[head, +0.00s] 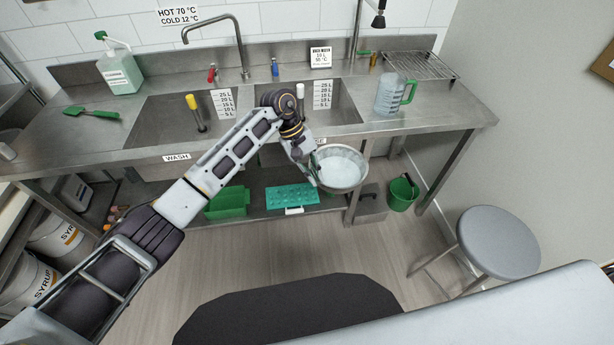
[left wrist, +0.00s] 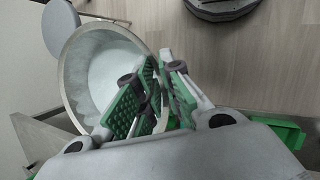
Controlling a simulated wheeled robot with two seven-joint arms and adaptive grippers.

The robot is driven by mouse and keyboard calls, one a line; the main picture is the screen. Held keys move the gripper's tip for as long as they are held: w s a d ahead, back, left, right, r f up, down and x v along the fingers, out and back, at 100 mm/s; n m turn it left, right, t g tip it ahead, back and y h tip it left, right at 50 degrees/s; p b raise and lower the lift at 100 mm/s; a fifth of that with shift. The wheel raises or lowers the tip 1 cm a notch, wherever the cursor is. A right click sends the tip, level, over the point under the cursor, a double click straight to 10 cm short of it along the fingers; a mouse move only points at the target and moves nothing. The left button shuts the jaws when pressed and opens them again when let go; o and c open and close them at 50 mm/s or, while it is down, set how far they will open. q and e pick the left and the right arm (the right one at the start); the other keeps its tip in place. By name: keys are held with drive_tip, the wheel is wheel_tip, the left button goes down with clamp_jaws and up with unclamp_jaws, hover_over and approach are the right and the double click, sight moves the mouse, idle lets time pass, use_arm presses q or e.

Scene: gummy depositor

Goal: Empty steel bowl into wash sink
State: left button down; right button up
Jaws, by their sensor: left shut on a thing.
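The steel bowl (head: 341,168) hangs in front of the sink counter, below its front edge, with pale whitish contents inside. It also shows in the left wrist view (left wrist: 72,55), where its rim lies between my finger pads. My left gripper (head: 312,169) is shut on the bowl's left rim; it also shows in the left wrist view (left wrist: 160,92). The bowl looks close to level. The wash sink (head: 165,124) is the left basin, labelled WASH on its front. My left arm crosses in front of the basins and hides part of them. My right gripper is not in view.
A second basin (head: 335,103) lies right of the wash sink. A clear jug (head: 390,95) with green handle and a wire rack (head: 420,66) stand on the right counter. A green bucket (head: 403,193) and a stool (head: 497,243) are on the right floor.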

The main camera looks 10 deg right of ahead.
use_arm(q)
drive_tip(key=n, duration=0.1)
drive_tip(key=w+n, duration=0.1)
drive_tip(key=n+t, duration=0.1)
drive_tip(key=shift+w+d+f+h, duration=0.15)
drive_tip(key=shift+w+d+h, duration=0.1)
drive_tip(key=shift+h, duration=0.15)
drive_tip(key=n, duration=0.1)
drive_tip(key=w+n+t, duration=0.1)
drive_tip(key=n, duration=0.1)
drive_tip(key=shift+w+a+f+n+t+h, duration=0.2)
drive_tip(key=shift+a+n+t+h, duration=0.05)
drive_tip(key=shift+n+t+h, duration=0.05)
drive_tip(key=w+a+n+t+y, duration=0.3)
drive_tip(key=w+n+t+y, duration=0.3)
drive_tip(key=n, duration=1.5)
drive_tip(key=shift+w+a+r+n, duration=0.15)
drive_tip(key=shift+r+n, duration=0.15)
drive_tip(key=shift+r, duration=0.15)
drive_tip(key=shift+n+y, duration=0.3)
drive_tip(key=shift+n, duration=0.2)
drive_tip(key=shift+r, duration=0.1)
